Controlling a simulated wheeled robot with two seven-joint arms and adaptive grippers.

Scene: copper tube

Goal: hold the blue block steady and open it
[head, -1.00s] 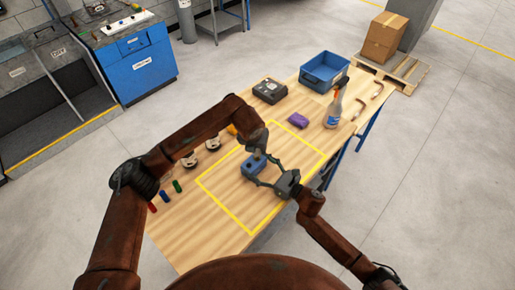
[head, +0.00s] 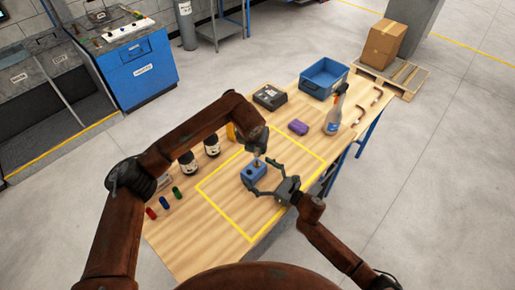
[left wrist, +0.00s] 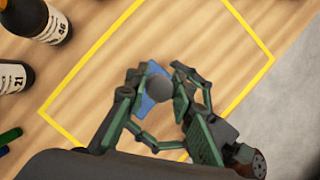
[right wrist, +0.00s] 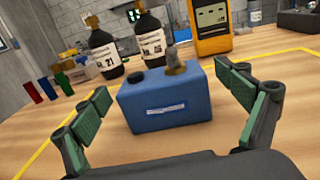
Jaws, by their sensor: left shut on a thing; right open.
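The blue block (head: 253,172) stands inside the yellow outline on the wooden table. In the right wrist view it (right wrist: 165,104) shows a white label, a dark round opening on top at left and a grey-brown knob (right wrist: 175,63) on top at right. My left gripper (head: 258,152) is over the block, shut on the knob, whose round grey top (left wrist: 158,88) shows between the fingers in the left wrist view. My right gripper (head: 262,182) is open, its fingers spread either side of the block; in the right wrist view the pads (right wrist: 180,115) stand clear of its sides.
Two dark bottles (head: 212,147) stand left of the outline, near small red, blue and green cylinders (head: 164,202). A purple item (head: 298,127), a spray bottle (head: 333,118), a dark case (head: 269,97) and a blue bin (head: 303,91) are farther back. The outline's front area is clear.

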